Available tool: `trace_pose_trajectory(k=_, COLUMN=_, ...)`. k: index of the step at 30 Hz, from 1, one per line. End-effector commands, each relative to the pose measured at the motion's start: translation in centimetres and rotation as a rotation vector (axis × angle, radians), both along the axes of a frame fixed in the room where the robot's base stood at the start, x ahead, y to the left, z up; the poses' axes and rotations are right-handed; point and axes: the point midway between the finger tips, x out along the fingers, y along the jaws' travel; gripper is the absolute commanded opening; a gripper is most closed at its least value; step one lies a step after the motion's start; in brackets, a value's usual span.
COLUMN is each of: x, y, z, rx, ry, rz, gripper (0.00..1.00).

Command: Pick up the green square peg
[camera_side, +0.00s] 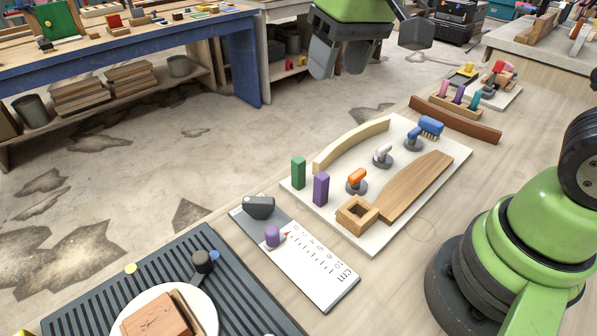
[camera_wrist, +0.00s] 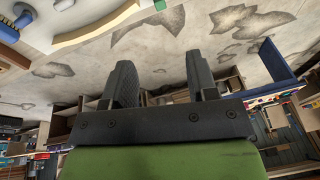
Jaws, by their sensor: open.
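The green square peg (camera_side: 298,172) stands upright at the left corner of a white board (camera_side: 368,243) in the side view. A purple square peg (camera_side: 321,189) stands just to its right. A square wooden frame with an opening (camera_side: 357,215) lies on the board near the purple peg. My gripper (camera_side: 335,62) is up at the top of the side view, well away from the pegs, open and empty. In the wrist view its two dark fingers (camera_wrist: 162,85) are apart with floor behind them.
The board also carries a curved pale strip (camera_side: 351,144), a brown wooden piece (camera_side: 416,186), and orange, white and blue knobbed parts. A ruler plate (camera_side: 309,262) and a ribbed dark tray (camera_side: 128,262) lie nearer. A long brown block (camera_side: 455,118) lies beyond the board.

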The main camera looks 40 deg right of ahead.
Motion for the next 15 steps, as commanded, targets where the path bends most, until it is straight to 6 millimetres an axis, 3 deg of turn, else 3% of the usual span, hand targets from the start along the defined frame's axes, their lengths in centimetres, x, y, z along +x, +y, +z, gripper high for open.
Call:
trace_pose_trajectory(k=3, x=2.9, y=0.4, z=-4.2, rx=-0.037, ry=0.090, rz=0.050, gripper=0.53)
trace_pose_trajectory(k=9, x=5.5, y=1.0, z=-10.1, rx=-0.084, ry=0.191, rz=0.118, gripper=0.53)
trace_pose_trajectory(k=15, x=6.2, y=1.1, z=-13.0, rx=-0.102, ry=0.231, rz=0.146, gripper=0.53)
